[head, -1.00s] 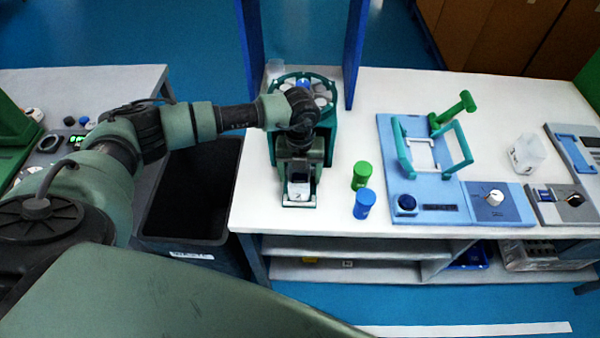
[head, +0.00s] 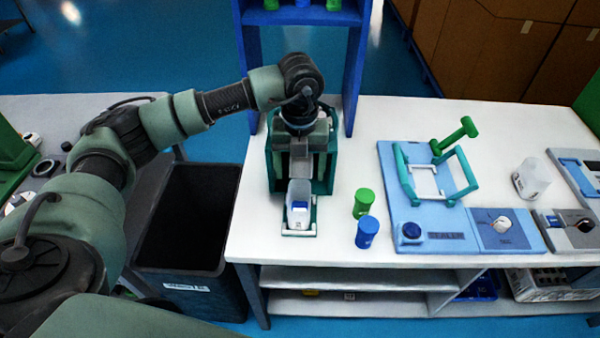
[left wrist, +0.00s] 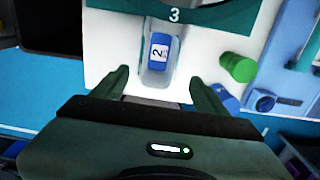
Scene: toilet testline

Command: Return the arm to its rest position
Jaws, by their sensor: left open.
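My left arm comes in from the left in the head view and bends down over the teal carousel unit (head: 328,172). My left gripper (head: 300,170) points down at the front of this unit. In the left wrist view its two fingers (left wrist: 163,90) are spread apart with nothing held between them. Just beyond the fingertips, a clear cup (left wrist: 153,77) holds a blue item with a white label marked 2 (left wrist: 159,48). The same cup (head: 302,189) stands at the front of the unit in the head view. My right gripper is not in view.
A green cylinder (head: 363,202) and a blue cylinder (head: 367,232) stand right of the cup. A blue post frame (head: 355,75) rises behind. A dark bin (head: 190,225) stands left.

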